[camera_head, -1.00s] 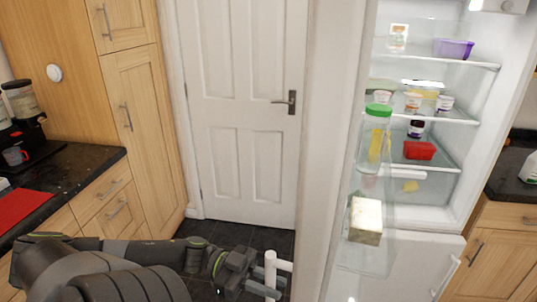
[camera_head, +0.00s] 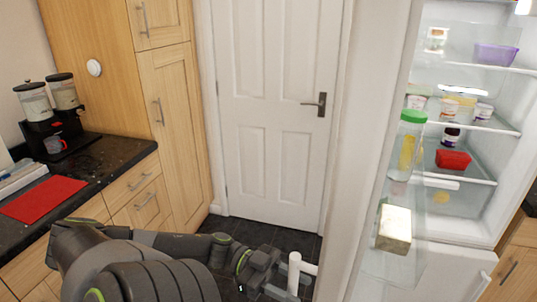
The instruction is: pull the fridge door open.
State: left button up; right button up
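The fridge door (camera_head: 378,130) stands open, swung out toward me, and its pale edge runs down the picture. Its clear inner shelves hold a green-capped bottle (camera_head: 407,145) and a pale block (camera_head: 394,228). The white door handle (camera_head: 294,268) sticks out to the left near the bottom. My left gripper (camera_head: 283,288) is at the handle, its fingers beside or around the bar. Whether they are closed on it is not clear, as the picture's bottom edge is close. The fridge interior (camera_head: 470,90) is exposed at right. My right gripper is out of view.
A white room door (camera_head: 270,110) is closed behind. A dark counter (camera_head: 110,165) with a red mat (camera_head: 43,198) and a dispenser (camera_head: 50,110) is at left. Dark floor (camera_head: 265,236) shows between the cupboards and fridge door. Wooden cupboards stand at right.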

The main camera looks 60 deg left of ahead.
pick_arm(q)
jog(key=v, duration=1.7)
jog(key=shift+a, duration=0.15)
jog(key=shift+s, duration=0.1)
